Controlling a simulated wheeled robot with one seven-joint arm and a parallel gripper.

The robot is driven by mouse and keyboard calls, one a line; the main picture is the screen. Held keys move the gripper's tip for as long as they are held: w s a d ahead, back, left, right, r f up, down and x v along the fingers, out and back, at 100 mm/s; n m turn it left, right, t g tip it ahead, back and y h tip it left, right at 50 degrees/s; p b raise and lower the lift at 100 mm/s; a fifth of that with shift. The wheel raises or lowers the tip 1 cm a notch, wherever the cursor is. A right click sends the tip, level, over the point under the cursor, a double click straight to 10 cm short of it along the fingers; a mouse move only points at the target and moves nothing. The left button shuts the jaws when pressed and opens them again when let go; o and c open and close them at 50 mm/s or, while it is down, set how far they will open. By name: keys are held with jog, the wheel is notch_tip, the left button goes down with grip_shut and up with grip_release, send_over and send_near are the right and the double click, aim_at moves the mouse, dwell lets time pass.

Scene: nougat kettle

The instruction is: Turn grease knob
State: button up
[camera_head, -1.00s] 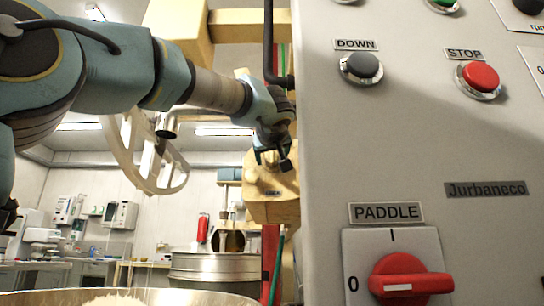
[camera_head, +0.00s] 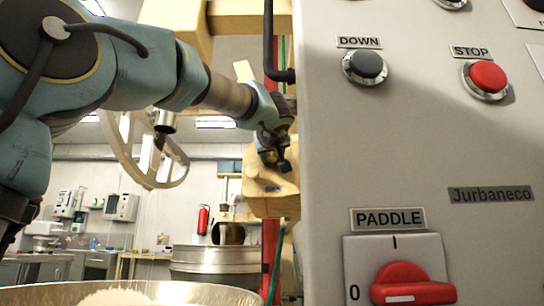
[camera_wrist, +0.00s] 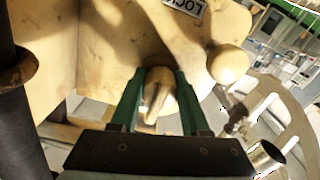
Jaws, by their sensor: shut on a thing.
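The grease knob (camera_wrist: 157,97) is a small beige knob with a raised ridge in the wrist view. It sits on the beige machine body, which bears an upside-down label partly cut off by the frame's edge. My gripper (camera_wrist: 158,76) has its two dark green fingers on either side of the knob and is shut on it. In the head view my gripper (camera_head: 276,160) is at the beige machine part (camera_head: 272,190), just left of the grey panel. The knob itself cannot be made out there.
The grey control panel (camera_head: 420,140) fills the right, with a grey DOWN button (camera_head: 366,65), a red STOP button (camera_head: 487,77) and a red PADDLE switch (camera_head: 410,285). A rounded beige bump (camera_wrist: 228,65) is right of the fingers. A metal bowl (camera_head: 215,293) is below.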

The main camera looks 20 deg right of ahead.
grip_shut()
jog(key=m+b, duration=0.1)
jog(key=m, duration=0.1)
jog(key=m+b, duration=0.1)
jog(key=m, duration=0.1)
jog(key=shift+w+a+f+m, duration=0.1)
jog(key=shift+a+m, duration=0.05)
jog(key=shift+m, duration=0.25)
jog(key=m, duration=1)
jog(key=m+p, duration=0.1)
jog(key=m, duration=0.1)
jog(key=shift+a+r+m, duration=0.1)
jog(key=shift+r+m, duration=0.2)
jog(key=shift+m, duration=0.1)
jog(key=m+p, duration=0.1)
jog(key=m, duration=0.3)
jog(key=shift+m+p, duration=0.55)
jog(key=shift+m, duration=0.55)
